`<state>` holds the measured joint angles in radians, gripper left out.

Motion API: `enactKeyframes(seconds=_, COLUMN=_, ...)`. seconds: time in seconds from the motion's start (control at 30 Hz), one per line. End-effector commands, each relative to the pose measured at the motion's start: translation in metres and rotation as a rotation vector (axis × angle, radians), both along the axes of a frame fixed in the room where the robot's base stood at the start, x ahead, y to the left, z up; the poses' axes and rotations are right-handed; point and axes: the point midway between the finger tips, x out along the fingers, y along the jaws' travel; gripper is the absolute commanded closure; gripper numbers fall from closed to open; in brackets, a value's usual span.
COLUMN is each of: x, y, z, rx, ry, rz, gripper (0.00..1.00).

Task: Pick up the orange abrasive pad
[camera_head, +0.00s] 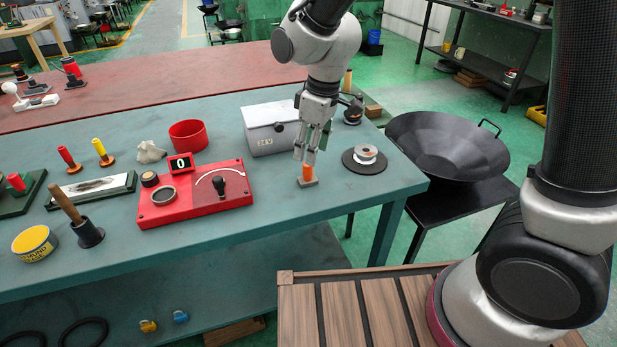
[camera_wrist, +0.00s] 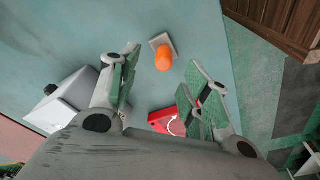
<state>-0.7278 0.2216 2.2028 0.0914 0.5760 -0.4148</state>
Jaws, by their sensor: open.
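The orange abrasive pad (camera_head: 308,175) stands on the teal table near its front right edge. It has an upright orange grip on a flat grey base. In the wrist view the pad (camera_wrist: 163,58) shows its rounded orange top and pale base, just beyond the fingertips and between their lines. My gripper (camera_head: 311,153) points down just above the pad, open and empty. The head view does not clearly show how much height separates the fingertips from the orange grip.
A grey metal box (camera_head: 270,128) stands behind left of the pad. A red device (camera_head: 195,195) with a dial lies to the left. A spool on a dark disc (camera_head: 364,158) is close on the right. A black pan (camera_head: 448,145) stands beyond the table's right edge.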

Motion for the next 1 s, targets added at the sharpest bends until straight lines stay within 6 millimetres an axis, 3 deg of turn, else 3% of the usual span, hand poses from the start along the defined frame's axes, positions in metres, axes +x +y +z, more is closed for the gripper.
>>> enactKeyframes(seconds=0.4, x=-0.001, y=0.01, z=-0.056, rx=-0.002, ry=0.003, rz=-0.004, gripper=0.53)
enactKeyframes(seconds=0.67, x=-0.001, y=0.011, z=-0.059, rx=-0.001, ry=0.001, rz=-0.004, gripper=0.53)
enactKeyframes(seconds=0.93, x=-0.001, y=0.01, z=-0.059, rx=-0.001, ry=0.001, rz=-0.004, gripper=1.0)
enactKeyframes(seconds=1.0, x=-0.001, y=0.01, z=-0.059, rx=-0.001, ry=0.001, rz=-0.004, gripper=1.0)
